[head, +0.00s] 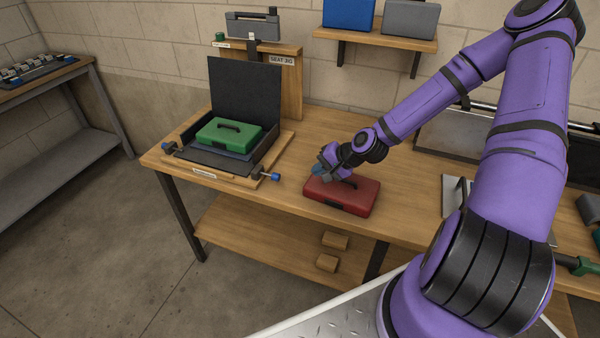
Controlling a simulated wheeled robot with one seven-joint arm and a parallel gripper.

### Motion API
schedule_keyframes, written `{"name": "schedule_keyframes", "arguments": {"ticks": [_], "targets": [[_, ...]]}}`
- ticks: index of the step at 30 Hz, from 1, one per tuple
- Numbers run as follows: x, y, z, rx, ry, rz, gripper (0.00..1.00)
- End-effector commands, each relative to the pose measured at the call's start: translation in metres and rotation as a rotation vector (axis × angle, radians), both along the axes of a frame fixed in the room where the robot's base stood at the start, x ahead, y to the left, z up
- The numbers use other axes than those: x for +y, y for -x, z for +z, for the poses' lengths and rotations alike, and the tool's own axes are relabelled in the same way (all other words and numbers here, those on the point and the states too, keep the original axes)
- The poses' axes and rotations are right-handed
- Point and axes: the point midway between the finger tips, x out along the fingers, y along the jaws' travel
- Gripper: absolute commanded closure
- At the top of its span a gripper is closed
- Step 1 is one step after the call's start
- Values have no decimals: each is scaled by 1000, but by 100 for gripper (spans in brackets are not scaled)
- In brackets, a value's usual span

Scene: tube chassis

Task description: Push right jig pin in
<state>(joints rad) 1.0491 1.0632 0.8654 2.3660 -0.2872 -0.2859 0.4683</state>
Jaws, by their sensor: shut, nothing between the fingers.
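The jig (236,181) is a wooden board on the left of the workbench. A black open holder on it has its tall back panel raised, and a green case (228,133) lies inside. The right jig pin (272,176), with a blue end, sticks out at the jig's front right corner. How deep either pin sits cannot be told. My gripper (319,171) is shut and empty, to the right of the right pin and apart from it, over the left part of a red case.
The red case (345,198) lies on the workbench (290,207) below my gripper. A wooden stand (291,85) labelled "SEAT JIG" rises behind the jig. A strip of bare bench lies between the right pin and the red case.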

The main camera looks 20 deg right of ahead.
Motion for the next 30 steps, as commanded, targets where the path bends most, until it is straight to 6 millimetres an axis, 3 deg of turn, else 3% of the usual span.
{"name": "schedule_keyframes", "arguments": {"ticks": [17,24,30], "targets": [[51,-49,-66,3,1,6,100],[72,-71,-65,1,3,4,100],[77,-76,-64,2,3,4,100]]}}
